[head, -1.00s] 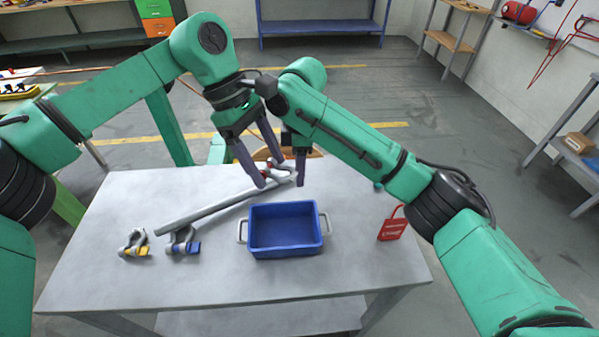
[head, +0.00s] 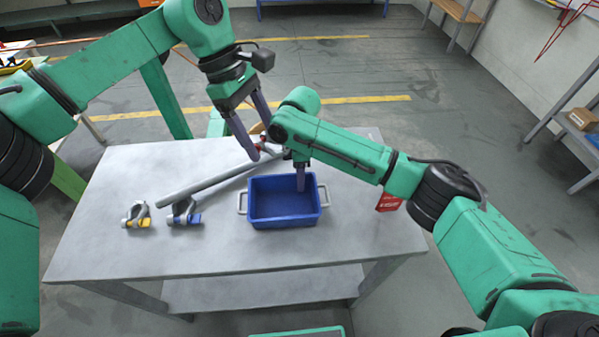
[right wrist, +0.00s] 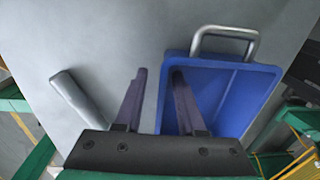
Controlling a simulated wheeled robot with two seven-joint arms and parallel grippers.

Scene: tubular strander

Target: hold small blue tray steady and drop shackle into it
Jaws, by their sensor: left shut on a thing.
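The small blue tray (head: 284,222) stands upright on the grey table, with a grey handle at each end; it also shows in the right wrist view (right wrist: 235,95). My right gripper (head: 293,172) is open over its far wall. In the right wrist view its fingers (right wrist: 159,75) are apart, one over the tray's inside and one outside. My left gripper (head: 262,152) is shut on a grey shackle with red (head: 264,147), behind the tray; fingers partly hide it. Two other shackles, one with yellow (head: 137,215) and one with blue (head: 184,213), lie left of the tray.
A long grey bar (head: 205,184) lies on the table (head: 130,258) behind and left of the tray; its end shows in the right wrist view (right wrist: 80,95). A red tag-like thing (head: 387,203) is at the right, partly behind my right arm. The table's front is clear.

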